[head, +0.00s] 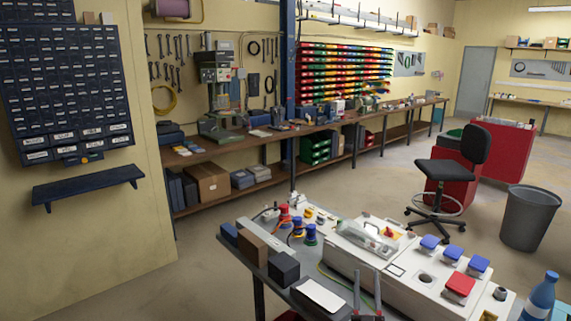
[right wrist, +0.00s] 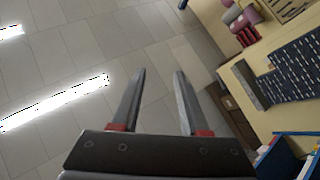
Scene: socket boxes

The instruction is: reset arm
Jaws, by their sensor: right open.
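My right gripper (head: 367,280) shows at the bottom of the head view, with its two fingers pointing up in front of the near worktable's front edge. In the right wrist view its two fingers (right wrist: 160,80) are apart with nothing between them. Behind them that view shows the ceiling and a wall, tilted. The gripper is open and empty. My left gripper is in neither view. Socket boxes with blue lids (head: 452,252) and one with a red lid (head: 459,285) sit on the white panel (head: 388,270) on the table.
The near table (head: 240,257) also bears a brown block (head: 252,248), a black block (head: 283,268), red and blue sockets (head: 297,222), and a blue bottle (head: 540,296) at the right. A bin (head: 530,218) and a chair (head: 448,170) stand behind. Floor is clear to the left.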

